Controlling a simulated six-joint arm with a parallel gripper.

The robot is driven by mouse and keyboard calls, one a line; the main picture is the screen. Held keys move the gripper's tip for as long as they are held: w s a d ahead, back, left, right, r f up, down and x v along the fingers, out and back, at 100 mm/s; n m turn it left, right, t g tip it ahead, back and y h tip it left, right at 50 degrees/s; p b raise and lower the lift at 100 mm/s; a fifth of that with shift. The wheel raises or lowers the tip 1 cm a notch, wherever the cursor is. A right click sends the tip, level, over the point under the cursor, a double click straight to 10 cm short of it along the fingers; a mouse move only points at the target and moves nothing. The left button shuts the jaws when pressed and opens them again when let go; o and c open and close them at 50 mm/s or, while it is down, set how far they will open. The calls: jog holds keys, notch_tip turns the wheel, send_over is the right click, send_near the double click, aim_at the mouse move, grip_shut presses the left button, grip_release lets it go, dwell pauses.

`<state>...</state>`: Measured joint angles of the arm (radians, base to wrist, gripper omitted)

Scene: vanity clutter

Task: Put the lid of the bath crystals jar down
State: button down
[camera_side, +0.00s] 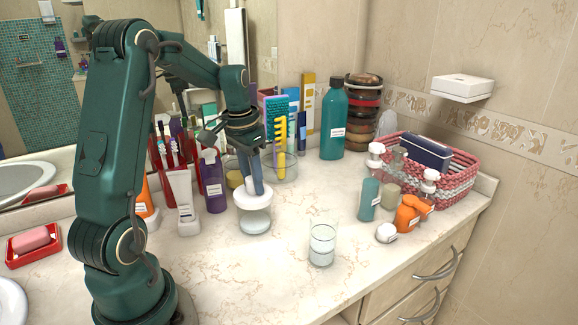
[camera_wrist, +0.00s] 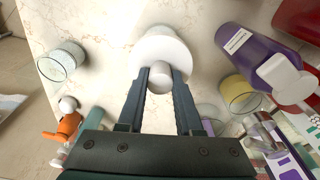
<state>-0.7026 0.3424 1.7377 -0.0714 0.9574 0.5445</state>
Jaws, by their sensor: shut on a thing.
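The white lid (camera_side: 252,200) is round with a knob on top. My gripper (camera_side: 257,190) points down and is shut on the knob. The bath crystals jar (camera_side: 256,223) is a small, pale, see-through jar standing upright on the counter directly under the lid. I cannot tell whether the lid rests on the rim or hangs slightly above it. In the wrist view the lid (camera_wrist: 178,50) shows as a white disc, its knob between the fingertips of my gripper (camera_wrist: 160,74). The lid hides most of the jar there.
A glass (camera_side: 322,245) stands to the right, near the counter's front. A purple bottle (camera_side: 213,185) and white tube (camera_side: 183,200) stand close on the left. A clear dish (camera_side: 286,172) stands behind. Pump bottles and a pink basket (camera_side: 463,187) are at right. Marble in front is bare.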

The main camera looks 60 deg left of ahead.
notch_tip(320, 180, up, 8)
jog(key=shift+w+a+r, duration=0.25)
jog(key=shift+r, duration=0.25)
jog(key=w+a+f, duration=0.4)
jog(key=w+f, duration=0.2)
jog(key=shift+n, duration=0.3)
jog(key=w+d+f, duration=0.4)
jog(key=w+d, duration=0.1)
jog(key=w+d+f, duration=0.2)
jog(key=w+d, duration=0.1)
jog(key=shift+f, duration=2.25)
